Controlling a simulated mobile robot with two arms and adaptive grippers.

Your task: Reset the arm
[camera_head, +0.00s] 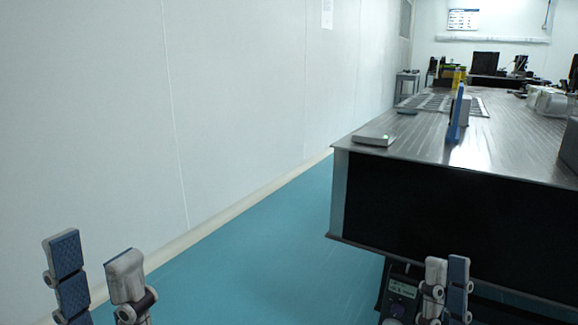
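My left gripper (95,258) is at the bottom left, with its two fingers pointing up. A clear gap lies between the fingertips, the blue pad of one finger shows, and nothing is held. My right gripper (447,262) is at the bottom right, in front of the dark side of the optical table (430,215). Its fingers also point up and look close together from this angle. The blue pad of its right finger shows, so it looks open, and no object is seen between the fingers. Both wrists are cut off by the bottom edge.
A pale wall (240,110) runs along the left. The teal floor (260,270) between wall and table is clear.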

